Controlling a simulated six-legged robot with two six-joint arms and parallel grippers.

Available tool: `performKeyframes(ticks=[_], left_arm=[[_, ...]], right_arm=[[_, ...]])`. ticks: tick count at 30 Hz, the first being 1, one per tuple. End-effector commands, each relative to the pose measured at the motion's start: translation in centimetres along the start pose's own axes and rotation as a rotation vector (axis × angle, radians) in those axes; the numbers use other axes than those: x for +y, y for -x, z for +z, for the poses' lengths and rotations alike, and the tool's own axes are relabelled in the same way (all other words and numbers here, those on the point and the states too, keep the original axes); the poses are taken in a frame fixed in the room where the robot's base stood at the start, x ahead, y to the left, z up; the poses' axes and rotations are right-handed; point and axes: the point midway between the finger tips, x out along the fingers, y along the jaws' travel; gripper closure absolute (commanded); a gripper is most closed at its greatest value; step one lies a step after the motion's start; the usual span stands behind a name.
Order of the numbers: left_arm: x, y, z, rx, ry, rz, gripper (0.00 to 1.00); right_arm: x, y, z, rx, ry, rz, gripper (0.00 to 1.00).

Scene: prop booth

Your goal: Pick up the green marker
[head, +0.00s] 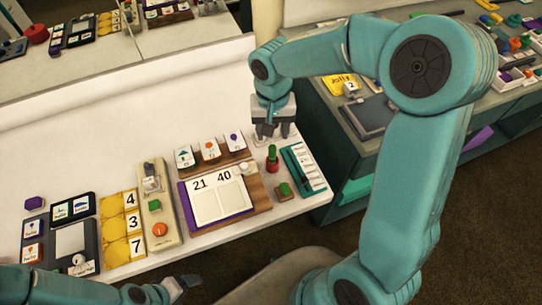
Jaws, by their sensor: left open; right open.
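A small upright green piece (272,152) stands on a red base (272,166) near the right end of the white table; it may be the green marker, but it is too small to be sure. Another small green piece (284,188) lies on a brown block just below it. My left gripper (182,286) is open and empty at the bottom edge, away from the green pieces.
A teal tray with white strips (303,168) lies right of the upright piece. A wooden board showing 21 and 40 (218,194) lies to its left, with a rack of picture cards (211,152) behind. A yellow number panel (122,228) is further left. The table's back is clear.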

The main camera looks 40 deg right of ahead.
Motion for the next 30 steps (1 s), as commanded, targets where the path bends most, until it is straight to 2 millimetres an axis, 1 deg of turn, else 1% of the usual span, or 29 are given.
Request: performKeyframes(ticks=[1,4,6,11,13,17,19,23,29,30], left_arm=[[0.0,0.0,0.0,0.0,0.0,0.0,0.18],[0.0,0.1,0.0,0.0,-0.001,0.0,0.18],[0.0,0.1,0.0,0.0,0.0,0.0,0.18],[0.1,0.2,0.0,0.0,0.0,0.0,0.18],[0.2,0.4,0.0,0.0,0.0,0.0,0.18],[0.4,0.9,0.0,0.0,0.0,0.0,0.18],[0.3,0.9,0.0,0.001,0.0,0.0,0.18],[0.3,0.9,0.0,0.001,0.0,0.0,0.18],[0.3,0.9,0.0,0.0,0.0,0.0,0.18],[0.3,0.9,0.0,0.0,0.0,0.0,0.18]], right_arm=[[0.1,-1.2,0.1,-0.005,-0.001,0.003,0.48],[0.0,-3.1,0.1,-0.003,0.001,0.002,0.48],[0.0,-4.0,0.1,-0.003,-0.001,0.001,0.48],[-0.1,-5.1,0.1,-0.002,0.001,0.001,0.48],[-0.1,-5.9,0.2,-0.004,0.0,0.001,0.48],[-0.1,-8.1,0.3,-0.005,0.001,0.001,0.48],[-0.1,-9.2,0.2,-0.004,0.001,0.001,0.48],[-0.2,-10.0,0.1,-0.001,-0.001,0.0,0.48],[-0.2,-10.1,0.1,0.0,0.0,-0.001,0.48],[-0.2,-10.1,0.1,0.0,0.0,-0.001,0.61]])
